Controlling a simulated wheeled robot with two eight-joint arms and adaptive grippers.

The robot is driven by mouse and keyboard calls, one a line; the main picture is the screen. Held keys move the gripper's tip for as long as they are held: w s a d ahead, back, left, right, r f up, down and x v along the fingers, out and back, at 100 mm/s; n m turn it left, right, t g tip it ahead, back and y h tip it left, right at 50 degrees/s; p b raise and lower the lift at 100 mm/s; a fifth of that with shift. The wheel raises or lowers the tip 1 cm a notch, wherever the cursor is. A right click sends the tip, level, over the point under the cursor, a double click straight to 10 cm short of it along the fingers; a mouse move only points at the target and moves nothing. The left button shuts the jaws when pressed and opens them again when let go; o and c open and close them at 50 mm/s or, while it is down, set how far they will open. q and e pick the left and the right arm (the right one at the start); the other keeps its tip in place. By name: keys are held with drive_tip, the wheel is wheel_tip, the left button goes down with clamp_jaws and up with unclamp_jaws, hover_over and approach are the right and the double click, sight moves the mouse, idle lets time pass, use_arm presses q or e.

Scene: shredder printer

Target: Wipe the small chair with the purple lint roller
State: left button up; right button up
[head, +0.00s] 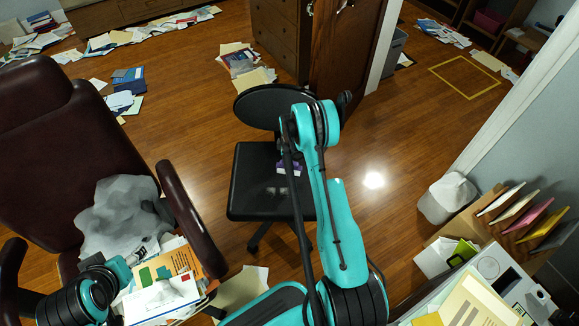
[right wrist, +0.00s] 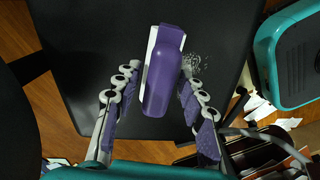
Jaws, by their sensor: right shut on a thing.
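The small black chair stands mid-floor in the head view, with a dark seat (head: 255,185) and a rounded backrest (head: 270,103). Pale specks (head: 278,191) lie on the seat and also show in the right wrist view (right wrist: 195,65). My right gripper (right wrist: 160,80) is shut on the purple lint roller (right wrist: 168,68), over the seat. In the head view my right arm hides most of the gripper, and a bit of the roller (head: 290,169) shows. I cannot tell if the roller touches the seat. My left gripper (head: 142,252) is at lower left; its fingers are unclear.
A big dark red armchair (head: 50,140) with a grey bag-like thing (head: 122,215) stands at left. Papers and envelopes (head: 165,280) lie by my left gripper. A wooden cabinet (head: 281,30) is behind the small chair. The floor to its right is open, up to a white bin (head: 445,198).

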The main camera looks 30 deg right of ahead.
drive_tip(key=shift+r, duration=0.15)
drive_tip(key=shift+r+p, duration=0.4)
drive_tip(key=shift+r, duration=1.1)
